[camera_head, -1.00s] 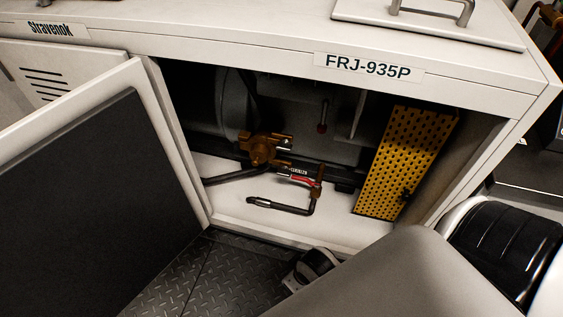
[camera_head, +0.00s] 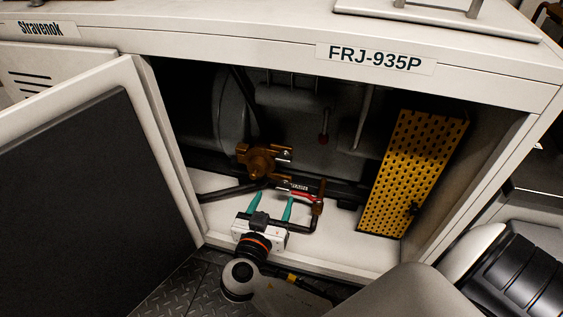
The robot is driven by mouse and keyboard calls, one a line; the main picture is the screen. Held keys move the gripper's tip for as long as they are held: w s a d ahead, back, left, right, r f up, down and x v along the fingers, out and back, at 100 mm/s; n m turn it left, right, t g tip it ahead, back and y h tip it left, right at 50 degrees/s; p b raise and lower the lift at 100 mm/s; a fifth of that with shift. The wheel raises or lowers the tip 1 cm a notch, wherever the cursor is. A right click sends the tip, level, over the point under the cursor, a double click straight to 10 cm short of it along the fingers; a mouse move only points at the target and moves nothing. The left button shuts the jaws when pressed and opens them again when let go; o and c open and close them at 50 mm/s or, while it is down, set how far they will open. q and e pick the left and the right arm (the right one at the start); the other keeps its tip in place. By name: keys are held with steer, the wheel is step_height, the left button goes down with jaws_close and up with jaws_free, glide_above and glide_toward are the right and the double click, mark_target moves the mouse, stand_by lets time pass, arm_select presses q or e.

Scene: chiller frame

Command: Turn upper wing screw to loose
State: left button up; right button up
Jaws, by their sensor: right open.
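A yellow perforated guard panel (camera_head: 405,170) stands tilted at the right inside the open cabinet. A small dark piece that looks like a wing screw (camera_head: 413,209) sits low on its right edge. I cannot make out an upper wing screw in the shadow near the panel's top. My right gripper (camera_head: 272,205) is at the cabinet opening, left of the panel and apart from it. Its two teal fingers are spread, with no object held between them, and point into the cabinet. My left gripper is not in view.
A brass valve body (camera_head: 262,160) and a bent dark pipe with a red-marked handle (camera_head: 302,195) lie just beyond my right gripper. The open door (camera_head: 85,180) bounds the left side. The cabinet's top edge (camera_head: 250,55) overhangs the opening. The floor inside before the panel is clear.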

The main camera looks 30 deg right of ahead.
mark_target(282, 161)
steer(key=shift+m+t+h, duration=0.3)
steer(key=shift+t+h, duration=0.1)
steer(key=shift+h, duration=0.1)
steer(key=x, duration=0.4)
steer(key=r+x, duration=0.1)
steer(key=x, duration=0.3)
steer(key=w+x, duration=0.1)
steer(key=x, duration=0.3)
steer(key=shift+a+r, duration=0.3)
steer(key=shift+a, duration=0.1)
steer(key=c, duration=1)
